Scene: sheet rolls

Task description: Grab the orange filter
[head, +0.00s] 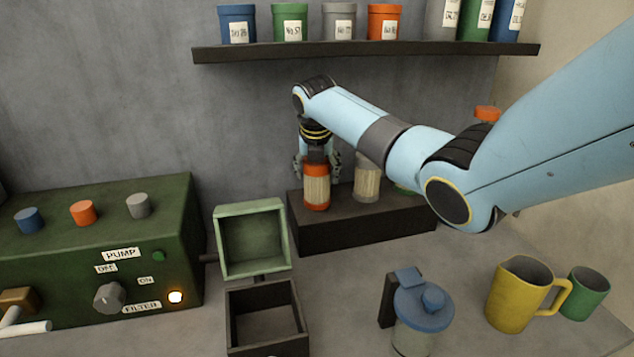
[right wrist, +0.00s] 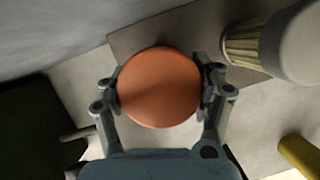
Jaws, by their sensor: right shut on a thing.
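The orange filter (head: 317,190) has an orange cap and base with a pale pleated middle. It is upright at the left end of a dark block (head: 365,230); I cannot tell if its base touches the block. My right gripper (head: 317,165) comes down from above and is shut on the filter near its top. In the right wrist view the round orange cap (right wrist: 160,88) sits between the two fingers of the right gripper (right wrist: 160,96). My left gripper is not in view.
A grey filter (head: 367,180) stands to the right on the block; a green one is partly hidden behind my arm. An open green-lidded box (head: 268,308), blue-lidded jug (head: 423,305), yellow pitcher (head: 510,297) and green control box (head: 150,240) stand in front. A shelf (head: 360,51) hangs above.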

